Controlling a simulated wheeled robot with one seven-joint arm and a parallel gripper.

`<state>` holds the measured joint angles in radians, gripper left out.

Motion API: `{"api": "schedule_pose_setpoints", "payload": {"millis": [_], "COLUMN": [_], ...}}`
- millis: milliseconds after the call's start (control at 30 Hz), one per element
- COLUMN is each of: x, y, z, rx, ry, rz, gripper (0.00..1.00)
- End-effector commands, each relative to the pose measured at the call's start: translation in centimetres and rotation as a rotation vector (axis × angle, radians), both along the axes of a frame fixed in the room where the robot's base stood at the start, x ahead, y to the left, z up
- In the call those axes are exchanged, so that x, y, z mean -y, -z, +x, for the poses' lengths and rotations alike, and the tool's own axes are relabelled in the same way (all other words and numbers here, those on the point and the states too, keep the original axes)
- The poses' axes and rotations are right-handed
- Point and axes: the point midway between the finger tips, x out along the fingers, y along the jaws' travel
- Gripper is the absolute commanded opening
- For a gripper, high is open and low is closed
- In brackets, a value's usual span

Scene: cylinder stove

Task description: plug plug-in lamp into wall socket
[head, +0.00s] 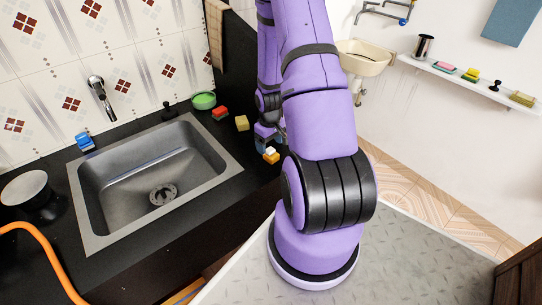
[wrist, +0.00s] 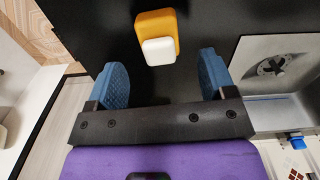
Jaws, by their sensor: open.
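A small orange block with a white piece on it (wrist: 158,24) lies on the black counter. It looks like the plug-in lamp, though I cannot be sure. In the head view it (head: 271,156) is near the counter's right end, right of the sink. My gripper (wrist: 163,72) is open, with its two blue fingers apart and nothing between them. In the wrist view the orange and white thing is just beyond the fingertips, roughly centred between them. In the head view my arm hides most of the gripper. I cannot make out a wall socket in either view.
A steel sink (head: 88,205) is set in the counter. A green bowl (head: 204,100), a red block (head: 220,113) and a yellow block (head: 242,123) stand behind it. An orange hose (head: 48,250) curves at the left. A white shelf (head: 455,75) holds several small items.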

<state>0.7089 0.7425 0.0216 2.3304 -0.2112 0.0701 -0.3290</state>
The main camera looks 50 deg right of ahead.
Motion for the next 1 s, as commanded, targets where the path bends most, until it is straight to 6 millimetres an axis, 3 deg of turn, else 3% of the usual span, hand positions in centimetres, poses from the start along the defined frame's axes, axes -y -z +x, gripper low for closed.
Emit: {"api": "schedule_pose_setpoints", "payload": {"millis": [167, 600, 1000], "x": [0.0, -0.1, 0.0], "y": [0.4, 5.0, 5.2], "z": [-0.1, -0.5, -0.5], "rx": [-0.001, -0.001, 0.0], "ry": [0.0, 0.001, 0.001], "rz": [0.001, 0.001, 0.0], "gripper": [0.77, 0.77, 0.77]}}
